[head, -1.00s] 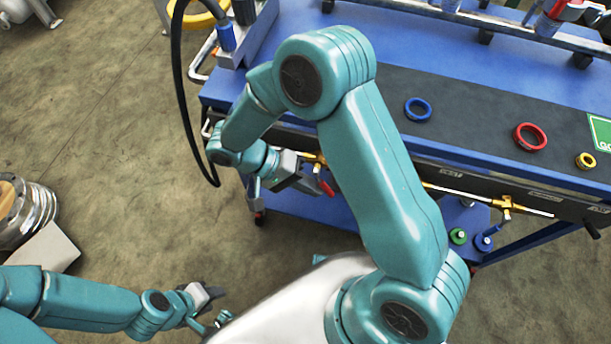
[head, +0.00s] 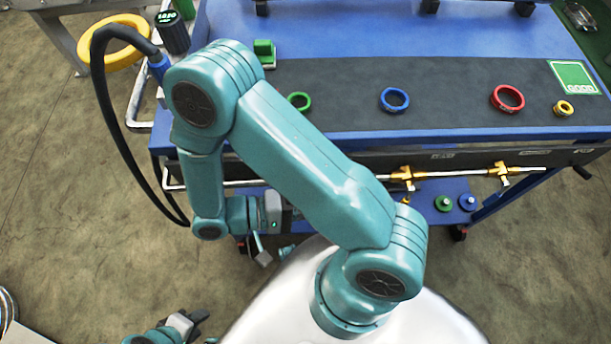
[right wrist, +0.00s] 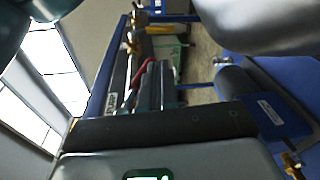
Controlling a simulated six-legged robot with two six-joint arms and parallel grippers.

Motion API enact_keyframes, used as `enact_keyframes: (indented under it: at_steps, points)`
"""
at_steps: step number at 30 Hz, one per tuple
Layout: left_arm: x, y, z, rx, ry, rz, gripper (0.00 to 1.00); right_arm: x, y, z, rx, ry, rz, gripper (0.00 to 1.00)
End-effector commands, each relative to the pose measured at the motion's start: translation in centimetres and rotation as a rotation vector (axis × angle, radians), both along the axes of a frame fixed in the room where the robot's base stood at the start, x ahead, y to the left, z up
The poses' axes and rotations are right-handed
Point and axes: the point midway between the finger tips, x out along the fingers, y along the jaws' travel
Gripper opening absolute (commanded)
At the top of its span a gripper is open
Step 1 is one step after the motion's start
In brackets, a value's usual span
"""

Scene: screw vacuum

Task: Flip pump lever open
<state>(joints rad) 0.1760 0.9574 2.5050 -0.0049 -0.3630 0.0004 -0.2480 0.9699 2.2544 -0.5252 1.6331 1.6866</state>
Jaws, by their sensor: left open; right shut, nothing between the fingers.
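Two brass valves (head: 405,176) show on the pipe along the bench's front, right of my right arm. No lever can be made out for certain in the head view, where my right upper arm covers part of the pipe. My right gripper (head: 291,213) is shut and empty, just below the bench's front edge and partly hidden by my arm. In the right wrist view its dark fingers (right wrist: 158,85) are together, with a small red part (right wrist: 137,76) beside them and brass fittings (right wrist: 134,38) beyond. My left gripper (head: 207,328) is open at the bottom edge, away from the bench.
The blue bench (head: 360,40) bears green, blue (head: 395,99), red (head: 508,98) and yellow rings on a dark mat. A black hose (head: 108,110) hangs left of my right arm, by a gauge (head: 170,30).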

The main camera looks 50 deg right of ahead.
Motion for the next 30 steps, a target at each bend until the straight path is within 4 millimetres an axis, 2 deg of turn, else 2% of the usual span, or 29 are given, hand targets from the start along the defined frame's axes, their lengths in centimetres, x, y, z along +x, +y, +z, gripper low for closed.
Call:
enact_keyframes:
  at_steps: [10,30]
  points:
    - [0.00,0.00,-0.55,0.000,0.000,0.000,0.42,-1.13,-0.52,0.53,-0.029,0.033,0.000,0.00]
    - [0.01,0.00,-0.71,0.000,0.000,0.000,0.42,-0.75,-0.68,0.86,-0.076,0.088,0.000,0.00]
